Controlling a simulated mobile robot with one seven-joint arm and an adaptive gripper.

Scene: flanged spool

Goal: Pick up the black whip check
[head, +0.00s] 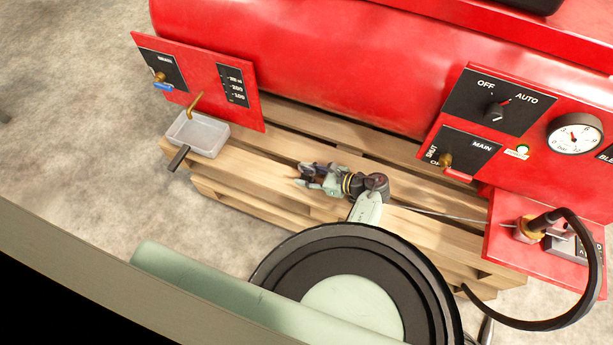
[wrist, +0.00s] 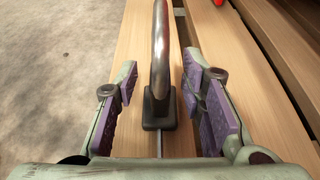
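The whip check shows in the wrist view as a grey metallic loop with a black sleeve (wrist: 160,108) and a thin cable below it, over the wooden boards. In the head view its thin cable (head: 440,214) runs from beside my arm toward the hose fitting at the right. My gripper (wrist: 158,78) is open, with purple-padded fingers on either side of the sleeve and loop. A gap shows on both sides, and neither finger visibly touches. In the head view my gripper (head: 306,173) is low over the pallet, and the loop there is hidden or too small to tell.
A wooden pallet (head: 240,170) lies under a red tank (head: 330,50). Red panels carry a knob, valves and a gauge (head: 574,134). A grey tray (head: 199,133) is at the left. A black hose (head: 597,270) curves from a brass fitting (head: 528,229) at the right.

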